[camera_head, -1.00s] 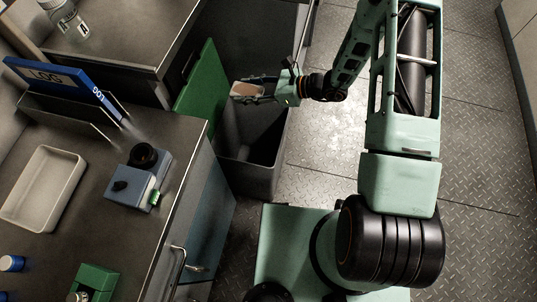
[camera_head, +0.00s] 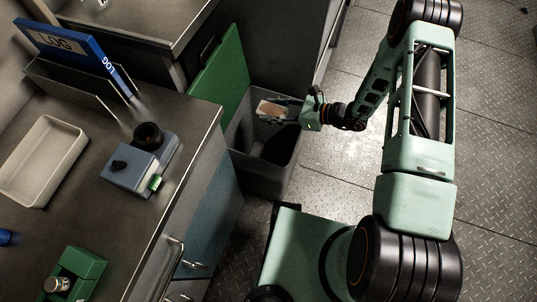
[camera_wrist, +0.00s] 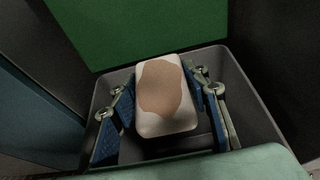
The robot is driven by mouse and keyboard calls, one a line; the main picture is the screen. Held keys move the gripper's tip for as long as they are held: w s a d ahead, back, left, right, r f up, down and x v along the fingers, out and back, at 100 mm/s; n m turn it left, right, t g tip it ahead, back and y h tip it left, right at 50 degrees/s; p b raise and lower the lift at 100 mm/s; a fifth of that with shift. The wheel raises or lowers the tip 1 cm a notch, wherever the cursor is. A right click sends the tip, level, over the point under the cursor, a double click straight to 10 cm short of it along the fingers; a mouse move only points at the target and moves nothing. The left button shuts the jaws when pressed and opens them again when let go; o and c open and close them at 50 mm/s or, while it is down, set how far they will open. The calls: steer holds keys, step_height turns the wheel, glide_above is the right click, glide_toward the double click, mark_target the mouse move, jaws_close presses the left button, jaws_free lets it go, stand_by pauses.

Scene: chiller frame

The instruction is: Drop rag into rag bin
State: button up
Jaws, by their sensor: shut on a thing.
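The rag (camera_head: 270,110) is a small white pad with a tan-brown patch. In the wrist view the rag (camera_wrist: 165,95) sits between the blue-padded fingers of my gripper (camera_wrist: 164,112). My gripper (camera_head: 285,112) is shut on it in the head view. The rag bin (camera_head: 266,176) is a dark grey open box on the floor with its green lid (camera_head: 222,72) raised. The rag is over the bin's opening; its exact height above the rim is hard to tell. In the wrist view the bin's rim (camera_wrist: 262,112) surrounds the gripper and rag.
A counter at left holds a white tray (camera_head: 70,140), a blue-grey device (camera_head: 140,160), a blue LOG binder (camera_head: 70,52) and a green block (camera_head: 78,275). Its cabinet (camera_head: 210,210) stands beside the bin. The metal floor (camera_head: 345,150) at right is open.

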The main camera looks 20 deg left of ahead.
steer(key=shift+f, duration=0.15)
steer(key=o, duration=1.4)
steer(key=shift+c, duration=0.2)
steer(key=v, duration=1.2)
